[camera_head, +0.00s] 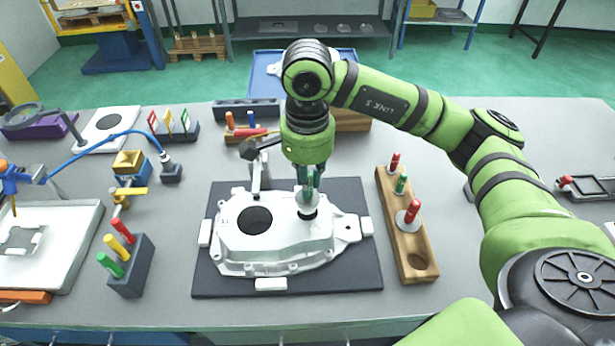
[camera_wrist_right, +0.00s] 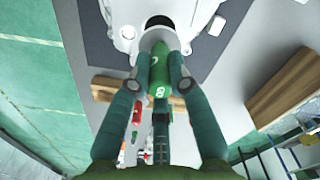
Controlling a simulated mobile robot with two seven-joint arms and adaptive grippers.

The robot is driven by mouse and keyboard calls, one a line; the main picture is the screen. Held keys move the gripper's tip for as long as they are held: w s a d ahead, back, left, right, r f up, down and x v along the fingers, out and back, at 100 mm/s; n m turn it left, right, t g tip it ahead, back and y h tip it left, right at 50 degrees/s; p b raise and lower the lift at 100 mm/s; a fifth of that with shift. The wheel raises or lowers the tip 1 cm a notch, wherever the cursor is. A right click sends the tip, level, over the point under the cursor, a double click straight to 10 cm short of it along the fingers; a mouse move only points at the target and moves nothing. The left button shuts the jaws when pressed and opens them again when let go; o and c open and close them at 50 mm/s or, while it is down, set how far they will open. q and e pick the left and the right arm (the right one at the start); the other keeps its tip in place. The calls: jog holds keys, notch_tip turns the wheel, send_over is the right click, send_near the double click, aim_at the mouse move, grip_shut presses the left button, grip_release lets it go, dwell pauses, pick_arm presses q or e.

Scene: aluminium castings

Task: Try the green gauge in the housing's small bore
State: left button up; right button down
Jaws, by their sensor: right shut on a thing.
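The white cast housing (camera_head: 270,245) lies on a dark mat (camera_head: 340,278), its large dark bore (camera_head: 254,220) open to the left. My right gripper (camera_head: 307,180) is above the right part of the housing, shut on the green gauge (camera_wrist_right: 160,72). The gauge points down, its pale metal end (camera_head: 307,211) at the small bore. That end hides most of the small bore, and I cannot tell whether it is inside or just above it. In the right wrist view both fingers (camera_wrist_right: 157,83) press on the green handle. My left gripper is not in view.
A wooden rack (camera_head: 405,235) with red and green gauges and an empty hole stands right of the mat. A dark block (camera_head: 130,270) with coloured handles stands left. A clamp-like stand (camera_head: 258,170) is close behind the housing.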

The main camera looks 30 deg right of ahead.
jog(key=shift+b, duration=0.65)
dwell(1.0)
jog(key=shift+f+b, duration=2.1)
jog(key=shift+b, duration=0.15)
jog(key=shift+r, duration=0.2)
dwell(1.0)
jog(key=shift+r+p, duration=2.45)
jog(key=shift+r, duration=1.4)
jog(key=shift+f, duration=0.1)
